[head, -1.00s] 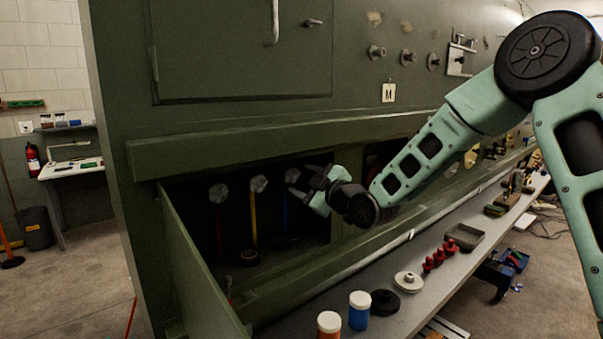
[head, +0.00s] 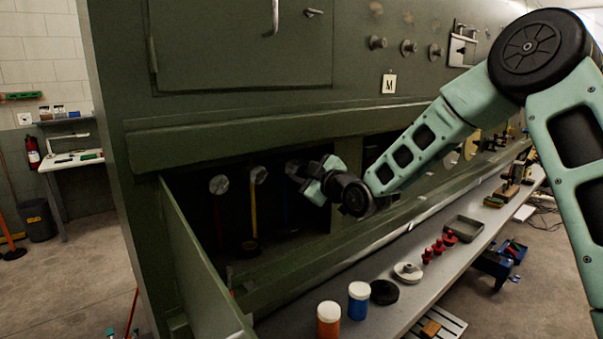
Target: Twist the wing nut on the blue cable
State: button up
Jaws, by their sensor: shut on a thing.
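The blue cable (head: 286,205) hangs in the dark open bay of the green panel, to the right of a yellow cable. The wing nut (head: 292,166) at its top shows as a pale shape, partly hidden by my gripper. My gripper (head: 302,173) reaches into the bay from the right, with its fingers at the wing nut. It is shut on the wing nut; the exact contact is dark and small.
A yellow cable (head: 253,215) and a dark red cable (head: 218,215) hang to the left, each below a pale nut. An open door flap (head: 200,265) stands at the bay's left. The shelf (head: 405,290) below holds jars, discs, red pieces and a tray.

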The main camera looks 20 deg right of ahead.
jog(key=shift+f, duration=0.1)
jog(key=shift+f+m+b, duration=0.1)
jog(key=shift+m+b, duration=1.1)
jog(key=m+b, duration=0.2)
jog(key=shift+m, duration=0.4)
jog(key=m+b, duration=0.1)
jog(key=m, duration=1.7)
jog(key=shift+r, duration=0.2)
jog(key=shift+m, duration=1.9)
